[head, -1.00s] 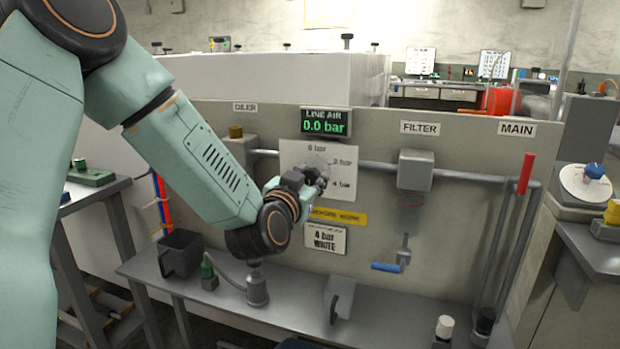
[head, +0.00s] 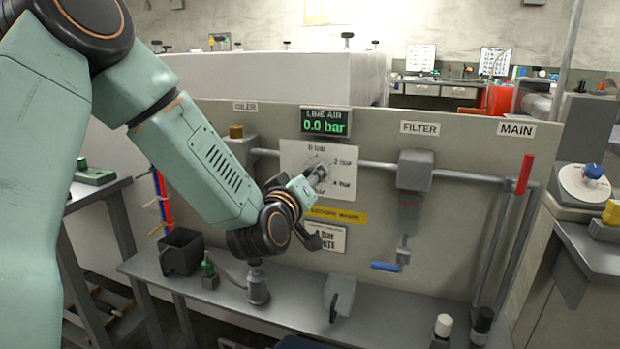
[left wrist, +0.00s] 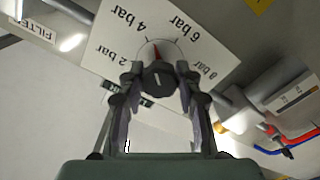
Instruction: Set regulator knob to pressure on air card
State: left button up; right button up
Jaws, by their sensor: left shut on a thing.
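The regulator's dial plate (head: 340,156) is white with bar marks and stands on the panel; the left arm hides part of it. The dark round regulator knob (left wrist: 157,77) sits between the fingertips of my left gripper (left wrist: 157,70), which is shut on it. A red pointer (left wrist: 156,53) shows just past the knob, between the 4 bar and 6 bar marks. In the head view my left gripper (head: 314,178) is at the dial. The air card (head: 335,241) hangs below; my gripper covers its left part. The line air display (head: 326,122) reads 0.0 bar. My right gripper is not in view.
A yellow label strip (head: 345,216) lies between dial and card. The filter (head: 414,172), with a blue-handled valve (head: 385,266) under it, and a red main lever (head: 525,173) are to the right. A grey shelf (head: 285,312) with several items runs below.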

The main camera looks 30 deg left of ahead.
pick_arm(q)
jog(key=shift+n, duration=1.1)
jog(key=o, duration=1.2)
jog(key=shift+s, duration=0.1)
jog(key=shift+v, duration=3.65)
jog(key=shift+d, duration=0.1)
